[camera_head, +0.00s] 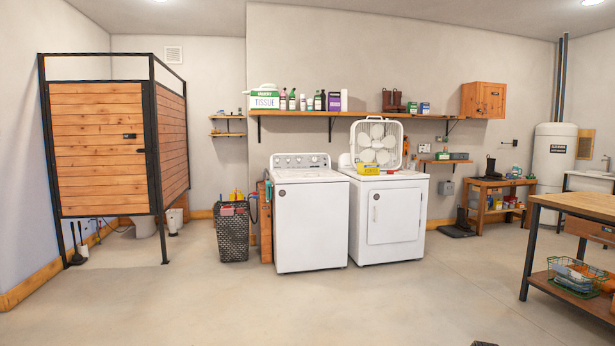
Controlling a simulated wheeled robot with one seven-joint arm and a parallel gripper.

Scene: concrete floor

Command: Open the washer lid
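A white top-loading washer (310,222) stands against the back wall, near the middle of the view. Its lid (308,175) is the flat white top in front of the control panel, and it looks shut. The control panel (300,161) with several knobs rises at the back of the washer. My gripper is not in view.
A white dryer (394,218) stands right of the washer, with a yellow box (368,169) and box fan (377,143) on top. A dark basket (232,235) is to the left. A wooden table (580,204) is at the right. The floor in front is clear.

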